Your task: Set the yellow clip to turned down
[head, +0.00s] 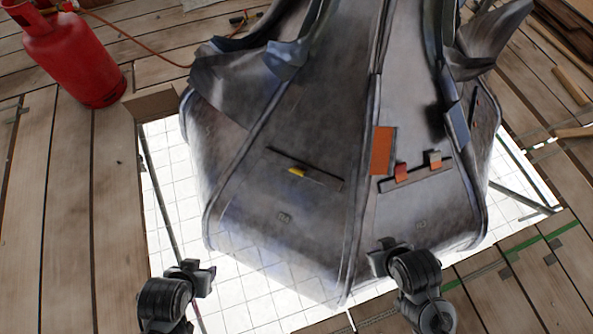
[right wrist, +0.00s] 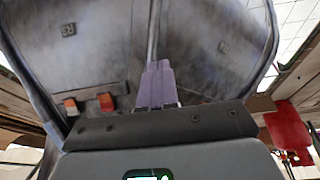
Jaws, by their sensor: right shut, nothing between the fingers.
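The yellow clip (head: 296,172) is a small yellow piece on the left front face of the grey metal spire (head: 290,225), just below a dark slot strip. Its exact angle is too small to tell. My left gripper (head: 200,272) is low at the left, apart from the spire, and its finger gap does not show clearly. My right gripper (head: 382,255) is in front of the spire's lower right part, below the clip and to its right. In the right wrist view its purple fingers (right wrist: 156,85) are together with nothing between them.
On the right face are an orange plate (head: 383,151) and a strip with orange clips (head: 401,172). A red gas cylinder (head: 72,55) stands on wooden planks at the upper left. A white grid surface (head: 172,178) lies around the spire. Space in front of the left face is clear.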

